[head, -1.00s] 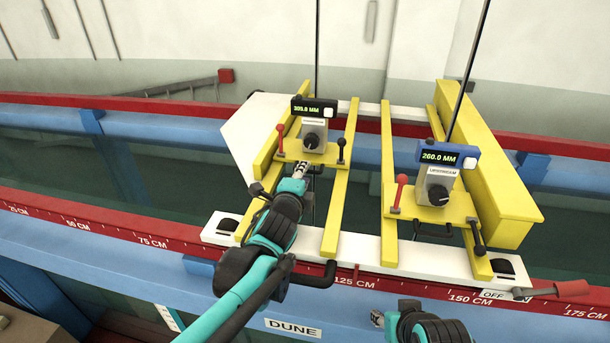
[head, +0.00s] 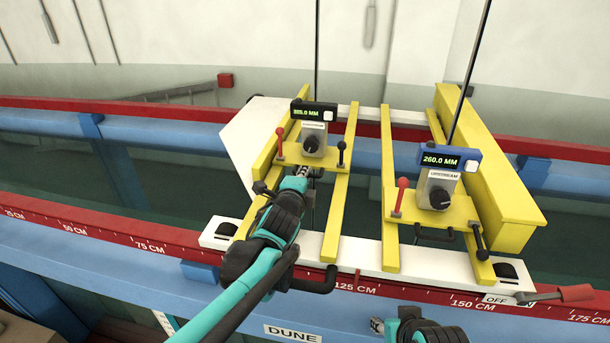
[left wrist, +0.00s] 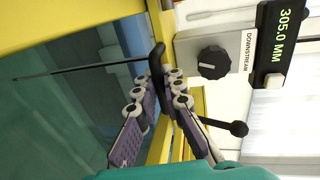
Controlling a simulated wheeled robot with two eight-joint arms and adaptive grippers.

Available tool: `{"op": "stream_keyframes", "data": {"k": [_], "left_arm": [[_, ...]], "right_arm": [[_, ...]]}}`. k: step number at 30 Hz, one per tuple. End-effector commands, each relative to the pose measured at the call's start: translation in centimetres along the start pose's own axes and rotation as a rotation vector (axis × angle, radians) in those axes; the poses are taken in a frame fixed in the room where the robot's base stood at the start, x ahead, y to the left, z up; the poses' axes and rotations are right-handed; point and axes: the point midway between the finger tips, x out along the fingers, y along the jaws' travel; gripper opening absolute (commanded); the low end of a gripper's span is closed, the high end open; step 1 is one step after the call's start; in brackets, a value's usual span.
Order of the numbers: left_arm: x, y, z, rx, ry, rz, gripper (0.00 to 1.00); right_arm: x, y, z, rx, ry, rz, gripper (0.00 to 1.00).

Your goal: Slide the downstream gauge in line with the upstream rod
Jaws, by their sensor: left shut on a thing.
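The downstream gauge (head: 313,138), with a black display reading 305.0 MM, sits on a yellow carriage across the left pair of yellow rails. Its thin rod (head: 317,50) stands upright. The upstream gauge (head: 438,187), with a blue display reading 260.0 MM, sits on the right rails, nearer me; its rod (head: 470,70) leans in the picture. The downstream carriage stands farther back than the upstream one. My left gripper (head: 304,171) is shut on the downstream carriage's black handle (left wrist: 157,62). My right gripper (head: 377,325) shows only partly at the bottom edge; its jaws are unclear.
The downstream carriage has a red lever (head: 280,138) and a black lever (head: 341,150). A yellow beam (head: 490,185) stands right of the upstream gauge. A red scale rail (head: 110,236) runs along the front.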

Motion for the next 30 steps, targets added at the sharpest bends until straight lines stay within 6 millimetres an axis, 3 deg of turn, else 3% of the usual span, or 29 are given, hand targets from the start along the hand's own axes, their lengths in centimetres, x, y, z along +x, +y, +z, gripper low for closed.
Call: {"op": "stream_keyframes", "data": {"k": [5, 12, 15, 20, 29, 30], "left_arm": [[-2.6, 0.5, 0.0, 0.000, -0.001, 0.002, 0.00], [-8.7, 1.8, 0.0, 0.001, 0.000, 0.003, 0.00], [-10.5, 2.1, 0.0, 0.000, -0.001, 0.003, 0.00], [-11.8, 2.6, 0.0, -0.001, -0.001, 0.002, 0.00], [-11.8, 2.7, 0.0, 0.000, -0.001, 0.002, 0.00], [-11.8, 2.7, 0.0, 0.000, -0.001, 0.002, 0.18]], "right_arm": [[-0.2, 0.0, -0.1, 0.000, 0.000, 0.000, 0.41], [-1.1, 0.0, -0.8, 0.000, 0.000, 0.000, 0.41], [-1.5, 0.0, -1.1, 0.000, 0.000, 0.000, 0.41], [-1.7, 0.0, -1.2, 0.000, 0.000, 0.000, 0.41], [-1.7, 0.0, -1.2, 0.000, 0.000, 0.000, 0.41], [-1.7, 0.0, -1.2, 0.000, 0.000, 0.000, 0.41]]}}
